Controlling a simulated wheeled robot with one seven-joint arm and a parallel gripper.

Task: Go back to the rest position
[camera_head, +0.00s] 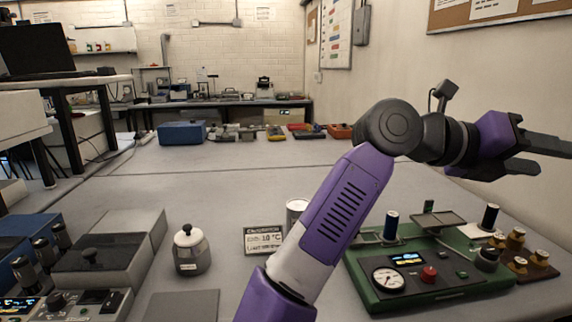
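My gripper (552,155) is at the right side of the view, raised above the table and pointing right. Its two dark fingers are spread with a gap between them, and nothing shows between them. My purple and white arm rises from the bottom centre and bends at a dark elbow joint. Below the gripper is a green device (420,290) with a round gauge, a red knob and a dark blue cylinder (391,225) standing on it. Behind my arm, a pale cylinder (297,210) is partly hidden.
A white-topped jar (189,250) and a small display sign (264,239) stand left of my arm. Grey and blue equipment (95,265) fills the left front. A wooden holder with brass pieces (527,262) is at the right. The middle of the table is clear; a blue box (182,133) is farther back.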

